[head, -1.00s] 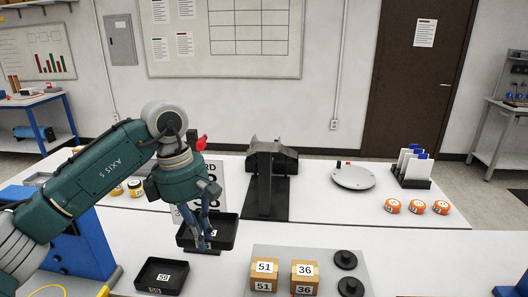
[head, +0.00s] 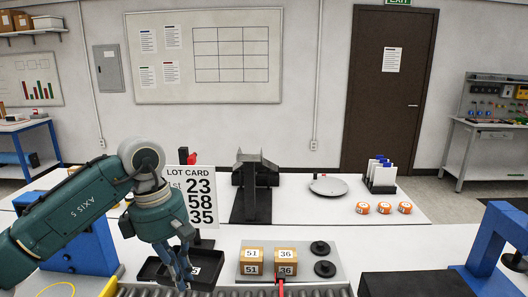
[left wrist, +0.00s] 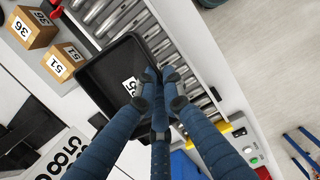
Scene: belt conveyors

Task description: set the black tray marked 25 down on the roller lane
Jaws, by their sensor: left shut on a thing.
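My left gripper (head: 183,278) is shut on a black tray (head: 152,270). In the left wrist view its fingers (left wrist: 158,98) reach to the tray (left wrist: 103,72), and a white label inside is partly covered, so I cannot read its number fully. I cannot tell whether the tray touches the rollers. My right gripper is in neither view.
Boxes marked 51 (head: 251,262) and 36 (head: 286,262) and black knobbed discs (head: 323,258) stand on a grey plate right of the tray. A lot card (head: 190,195) reads 23, 58, 35. A blue frame (head: 497,240) stands at the right.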

